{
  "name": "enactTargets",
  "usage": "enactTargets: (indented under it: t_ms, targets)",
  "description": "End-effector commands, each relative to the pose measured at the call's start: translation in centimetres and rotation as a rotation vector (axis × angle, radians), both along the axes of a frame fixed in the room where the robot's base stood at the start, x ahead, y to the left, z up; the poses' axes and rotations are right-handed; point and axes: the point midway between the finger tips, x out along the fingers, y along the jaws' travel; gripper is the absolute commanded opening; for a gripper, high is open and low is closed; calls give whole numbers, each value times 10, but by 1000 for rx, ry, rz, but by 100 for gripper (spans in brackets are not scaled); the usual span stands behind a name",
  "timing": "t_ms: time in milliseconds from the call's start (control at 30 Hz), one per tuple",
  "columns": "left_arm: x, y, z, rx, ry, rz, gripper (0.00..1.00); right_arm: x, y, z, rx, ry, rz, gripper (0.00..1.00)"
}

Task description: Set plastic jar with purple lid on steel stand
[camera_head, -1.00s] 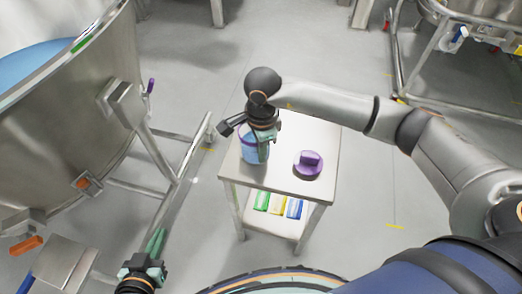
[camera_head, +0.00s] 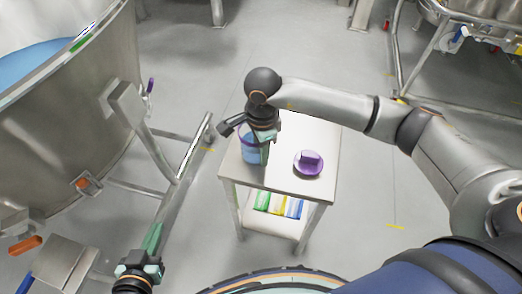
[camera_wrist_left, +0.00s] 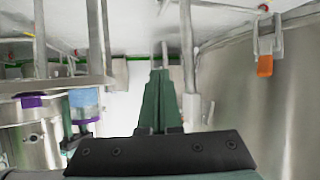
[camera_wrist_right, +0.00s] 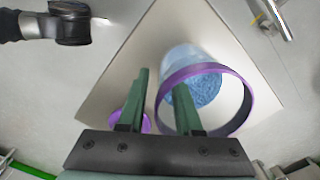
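The plastic jar (camera_head: 250,152), clear with blue contents and a purple rim, stands at the left of the steel stand's top (camera_head: 290,178). In the right wrist view the jar (camera_wrist_right: 203,88) has an open mouth. A purple lid (camera_head: 308,163) with a raised grip lies apart from it, to its right. My right gripper (camera_head: 262,148) is at the jar; in its wrist view the fingers (camera_wrist_right: 162,85) are apart, with the near rim between them and one finger over the mouth. My left gripper (camera_head: 154,238) is away at lower left, fingers (camera_wrist_left: 160,75) together and empty.
Green, yellow and blue packs (camera_head: 278,206) lie on the stand's lower shelf. A large steel vessel (camera_head: 60,130) with a tube frame fills the left. Another steel frame (camera_head: 398,60) stands at upper right. The floor between is clear.

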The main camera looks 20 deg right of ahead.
Motion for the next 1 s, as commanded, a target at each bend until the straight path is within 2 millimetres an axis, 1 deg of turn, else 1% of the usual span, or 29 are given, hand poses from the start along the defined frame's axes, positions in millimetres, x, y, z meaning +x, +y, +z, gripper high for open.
enactTargets:
  t_ms: [167, 200, 233, 300, 433, 467, 600, 700, 833, 1000]
  targets:
    - [-1, 0, 0, -2, 13, 1, 0, 0, 0, 2, 0, 0, 0, 33]
    - [-4, 0, -4, -2, 33, 0, 0, 0, 0, 4, 0, 0, 0, 33]
    - [-9, 0, -13, 0, 69, 1, 0, 0, 0, 5, 0, 0, 0, 33]
    - [-22, -1, -29, 1, 140, 2, 0, 2, 0, 23, 1, -7, 1, 33]
    - [-41, -3, -50, -2, 251, 5, 0, 1, -1, 54, 0, -5, 1, 33]
    - [-44, -3, -52, -2, 264, 5, 0, 2, -1, 61, -1, -6, 1, 33]
    - [-41, -4, -47, -2, 256, 4, 0, 1, -1, 90, 0, -5, -1, 33]
    - [-41, -4, -45, -3, 255, 3, 0, 1, -2, 106, 0, -4, 0, 33]
    - [-41, -4, -44, -3, 254, 3, 0, 0, -2, 118, 0, -1, 0, 33]
    - [-41, -4, -44, -3, 253, 3, 0, 0, -2, 123, 0, -1, 0, 33]
